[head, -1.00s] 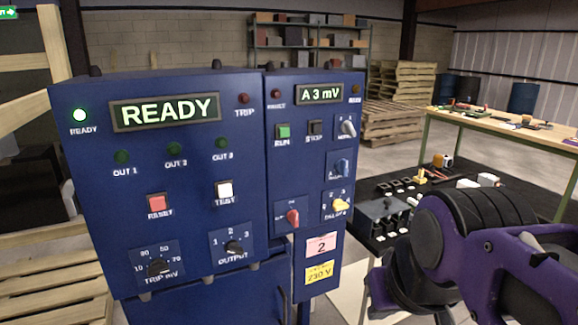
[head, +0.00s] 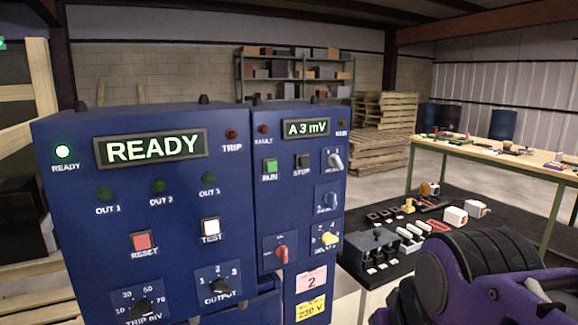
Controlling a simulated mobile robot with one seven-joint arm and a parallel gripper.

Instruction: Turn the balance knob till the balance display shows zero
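The small display (head: 306,128) on the narrow right-hand blue panel reads "A 3 mV". Below it are a grey knob (head: 335,161), a blue knob (head: 330,201), a yellow knob (head: 328,238) and a red knob (head: 281,253). Their labels are too small to read surely, so I cannot tell which is the balance knob. My purple and black arm fills the lower right corner, to the right of the panel and apart from the knobs. My gripper's fingertips are not in view.
A black surface with small parts (head: 385,262) lies to the right. A green-legged workbench (head: 485,149) stands behind it.

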